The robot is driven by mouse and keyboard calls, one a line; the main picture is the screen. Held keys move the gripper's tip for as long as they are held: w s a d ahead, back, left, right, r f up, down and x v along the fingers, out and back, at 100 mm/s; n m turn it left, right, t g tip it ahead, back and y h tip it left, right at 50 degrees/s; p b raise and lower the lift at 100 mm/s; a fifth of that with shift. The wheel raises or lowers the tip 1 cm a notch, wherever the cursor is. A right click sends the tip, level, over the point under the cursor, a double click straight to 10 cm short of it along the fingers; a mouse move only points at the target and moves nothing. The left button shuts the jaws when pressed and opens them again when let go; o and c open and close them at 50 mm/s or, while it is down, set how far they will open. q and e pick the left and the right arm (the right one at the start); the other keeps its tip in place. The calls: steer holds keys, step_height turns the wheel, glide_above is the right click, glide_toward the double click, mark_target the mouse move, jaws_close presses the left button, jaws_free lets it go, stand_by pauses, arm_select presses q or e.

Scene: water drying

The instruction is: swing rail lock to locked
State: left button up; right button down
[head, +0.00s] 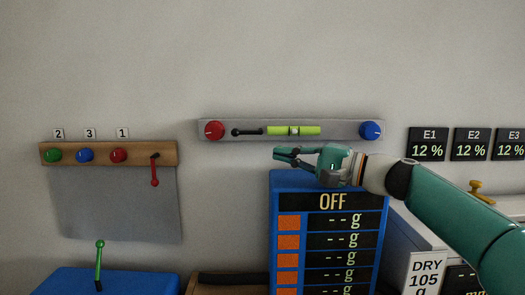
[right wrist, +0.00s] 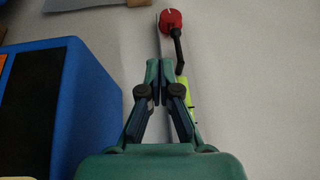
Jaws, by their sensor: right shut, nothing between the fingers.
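A grey rail (head: 355,130) is fixed to the wall. It carries a red knob (head: 213,131), a small black lever (head: 247,132), a lime-green bar (head: 293,131) and a blue knob (head: 371,130). No label marks the rail lock; the black lever lies flat along the rail. My right gripper (head: 278,155) is shut and empty just below the rail, pointing left. In the right wrist view its fingertips (right wrist: 161,66) are close to the black lever (right wrist: 179,52), with the red knob (right wrist: 171,20) beyond. I cannot tell whether they touch it. My left gripper is not in view.
A blue display cabinet (head: 375,222) reading OFF stands below my right gripper. A wooden strip (head: 137,154) with coloured knobs and a red lever (head: 155,172) is at left. A green lever (head: 99,262) stands on a blue box. E1–E3 panels hang at right.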

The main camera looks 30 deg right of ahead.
steer(key=shift+v, duration=1.4)
steer(key=shift+f, duration=0.1)
